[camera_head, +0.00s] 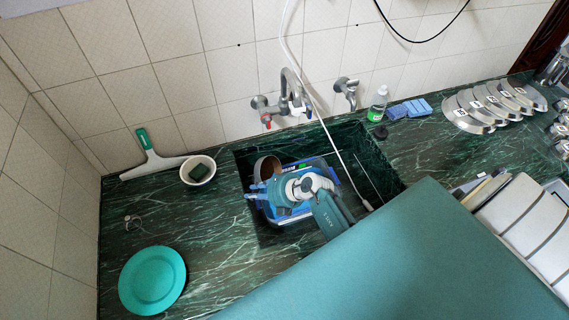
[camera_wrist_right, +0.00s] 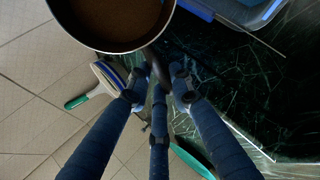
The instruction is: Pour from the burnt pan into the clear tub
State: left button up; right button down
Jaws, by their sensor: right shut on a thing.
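The burnt pan (camera_head: 266,168) is a small pan with a brown inside, over the left part of the sink in the head view. It looks tilted there. In the head view the right gripper (camera_head: 257,190) and wrist cover much of the clear tub (camera_head: 328,172), which has blue edges and sits in the sink. The tub also shows in the wrist view (camera_wrist_right: 245,12). My left gripper is not in view.
The dark green sink (camera_head: 370,165) has a tap (camera_head: 292,90) behind it and a white hose (camera_head: 335,145) reaching into it. A bottle (camera_head: 378,103) stands behind the sink.

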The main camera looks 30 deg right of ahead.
jog(key=shift+a+f, duration=0.1)
jog(key=shift+a, duration=0.1)
jog(key=shift+s+d+f+t, duration=0.1)
jog(key=shift+s+d+t, duration=0.1)
jog(key=shift+d+t, duration=0.1)
jog(key=shift+a, duration=0.2)
jog(key=shift+s+d+t+y+b, duration=0.15)
jog(key=shift+d+t+y+b, duration=0.15)
jog(key=shift+b, duration=0.05)
